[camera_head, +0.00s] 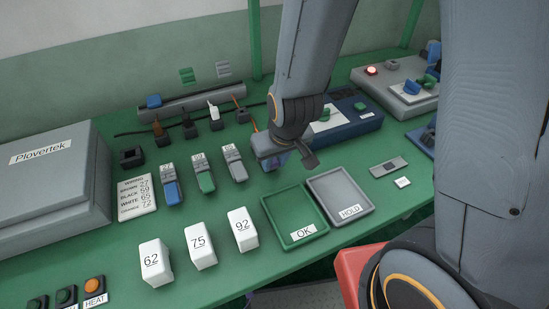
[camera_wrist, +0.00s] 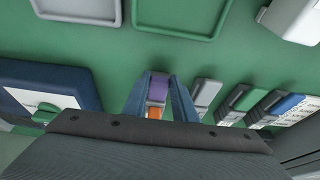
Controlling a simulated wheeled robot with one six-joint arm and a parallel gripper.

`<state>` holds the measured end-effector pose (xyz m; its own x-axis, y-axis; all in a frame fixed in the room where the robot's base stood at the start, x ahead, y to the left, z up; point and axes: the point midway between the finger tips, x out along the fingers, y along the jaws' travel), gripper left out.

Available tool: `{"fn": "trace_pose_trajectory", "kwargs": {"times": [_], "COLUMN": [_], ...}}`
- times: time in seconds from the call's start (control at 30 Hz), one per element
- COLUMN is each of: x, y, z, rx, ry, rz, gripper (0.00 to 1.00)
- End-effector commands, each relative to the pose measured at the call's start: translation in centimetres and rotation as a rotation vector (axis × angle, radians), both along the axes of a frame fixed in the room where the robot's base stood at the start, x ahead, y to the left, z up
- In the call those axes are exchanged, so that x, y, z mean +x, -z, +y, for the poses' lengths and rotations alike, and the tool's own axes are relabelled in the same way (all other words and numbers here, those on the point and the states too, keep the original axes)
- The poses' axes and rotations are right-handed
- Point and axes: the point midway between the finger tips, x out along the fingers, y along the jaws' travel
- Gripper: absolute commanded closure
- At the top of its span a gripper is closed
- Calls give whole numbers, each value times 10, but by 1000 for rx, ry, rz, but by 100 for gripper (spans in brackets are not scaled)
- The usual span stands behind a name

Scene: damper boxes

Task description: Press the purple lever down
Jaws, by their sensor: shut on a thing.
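My gripper (camera_head: 274,162) reaches down at the right end of a row of small lever connectors on the green bench. In the wrist view its two blue-grey fingers (camera_wrist: 160,97) stand on either side of the purple lever (camera_wrist: 158,86) and are shut on it. An orange part (camera_wrist: 155,111) shows just below the purple piece, between the fingers. In the head view my gripper and wrist hide most of this connector. I cannot tell the lever's angle. Beside it are the grey lever (camera_head: 234,160), green lever (camera_head: 204,180) and blue lever (camera_head: 171,191).
A green OK tray (camera_head: 284,224) and grey HOLD tray (camera_head: 352,181) lie in front. White blocks marked 62 (camera_head: 154,262), 75 (camera_head: 201,247) and 92 (camera_head: 242,230) stand left of them. A dark blue box (camera_head: 358,124) is close on the right. A grey Plovertek case (camera_head: 55,190) stands left.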

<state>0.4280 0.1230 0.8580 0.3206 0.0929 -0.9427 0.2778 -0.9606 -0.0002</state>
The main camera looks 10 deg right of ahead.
Motion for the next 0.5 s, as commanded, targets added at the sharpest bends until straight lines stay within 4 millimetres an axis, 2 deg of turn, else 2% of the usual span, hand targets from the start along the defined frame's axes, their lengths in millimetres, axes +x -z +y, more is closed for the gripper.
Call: {"fn": "trace_pose_trajectory", "kwargs": {"times": [0.2, 0.23, 0.3, 0.5], "x": [1, 2, 1, 1], "y": [-1, -1, -1, -1], "z": [0, 0, 0, -1], "rx": [1, 1, 1, 0], "ry": [-1, -1, 0, 2], "rz": [-3, -3, -3, -1], "gripper": [98, 70, 58, 56]}}
